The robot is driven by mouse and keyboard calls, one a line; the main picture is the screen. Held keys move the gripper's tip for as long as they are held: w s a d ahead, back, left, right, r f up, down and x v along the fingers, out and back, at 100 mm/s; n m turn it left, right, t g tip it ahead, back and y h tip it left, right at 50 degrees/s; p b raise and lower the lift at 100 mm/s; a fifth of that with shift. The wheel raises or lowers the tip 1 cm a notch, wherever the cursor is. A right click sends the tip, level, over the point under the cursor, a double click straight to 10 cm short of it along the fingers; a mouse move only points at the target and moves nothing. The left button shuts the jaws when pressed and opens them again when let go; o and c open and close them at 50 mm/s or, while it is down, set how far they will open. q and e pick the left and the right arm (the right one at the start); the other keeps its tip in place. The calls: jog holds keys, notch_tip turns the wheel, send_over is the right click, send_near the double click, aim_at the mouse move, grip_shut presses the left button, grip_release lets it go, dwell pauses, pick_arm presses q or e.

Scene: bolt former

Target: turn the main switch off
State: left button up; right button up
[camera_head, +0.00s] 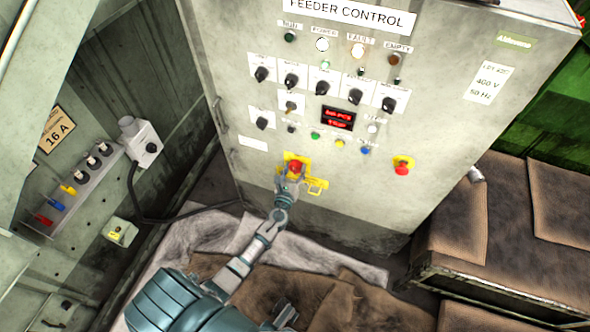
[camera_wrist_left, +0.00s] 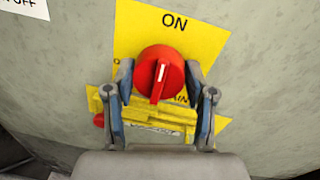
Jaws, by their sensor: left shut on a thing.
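The main switch (camera_head: 296,168) is a red rotary knob on a yellow plate, low on the feeder control cabinet. In the left wrist view the knob (camera_wrist_left: 160,72) sits below the word ON, with its bar and white mark roughly upright. My left gripper (camera_head: 291,181) is at the knob; in the wrist view its fingers (camera_wrist_left: 160,88) stand on either side, shut on it. Part of the plate's lower lettering is hidden by the fingers and a yellow hasp (camera_wrist_left: 155,118). A small grey part at the bottom of the head view looks like my right gripper (camera_head: 285,315); its jaws are unclear.
A red push button (camera_head: 402,168) on yellow sits to the right on the cabinet. Black selector knobs (camera_head: 323,88), lamps and a red display (camera_head: 338,117) are above. A socket panel (camera_head: 75,188) is at left. Brown-covered crates (camera_head: 500,215) stand at right.

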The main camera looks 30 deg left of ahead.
pick_arm(q)
jog(key=n, duration=0.3)
jog(key=shift+a, duration=0.1)
jog(key=n+b, duration=0.1)
jog(key=n, duration=0.2)
jog(key=shift+n+g+h, duration=0.3)
jog(key=shift+n, duration=0.9)
jog(key=shift+a+n, duration=0.1)
jog(key=shift+n, duration=1.1)
jog(key=shift+s+n+h, duration=0.1)
jog(key=shift+n+h, duration=0.2)
jog(key=shift+n, duration=1.9)
jog(key=shift+f+n+p, duration=0.15)
jog(key=shift+n+p, duration=0.2)
jog(key=shift+n, duration=0.25)
pick_arm(e)
jog(key=shift+w+a+r+t, duration=0.15)
jog(key=shift+w+t, duration=0.25)
jog(key=shift+w, duration=0.25)
pick_arm(q)
jog(key=shift+a, duration=0.1)
